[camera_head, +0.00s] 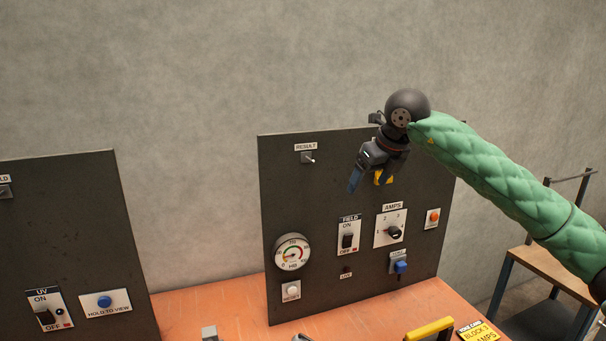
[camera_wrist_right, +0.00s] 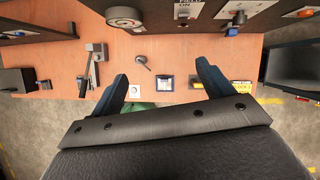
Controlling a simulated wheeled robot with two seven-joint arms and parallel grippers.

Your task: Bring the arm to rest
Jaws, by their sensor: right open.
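My right arm, in a green quilted sleeve, comes in from the right in the head view. Its gripper (camera_head: 369,181) hangs in front of the upper part of the dark control panel (camera_head: 330,185), pointing down and a little left. The right wrist view shows its two dark blue fingers (camera_wrist_right: 163,90) spread apart with nothing between them. Below them lies the orange bench top (camera_wrist_right: 60,62). My left gripper is in neither view.
The panel carries a round gauge (camera_head: 292,252), an AMPS knob (camera_head: 394,232), a FIELD switch (camera_head: 348,240) and a RESULT toggle (camera_head: 309,158). A second panel (camera_head: 70,220) stands at left. A yellow handle (camera_head: 430,329) is on the bench front. A wooden-topped cart (camera_head: 549,262) stands at right.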

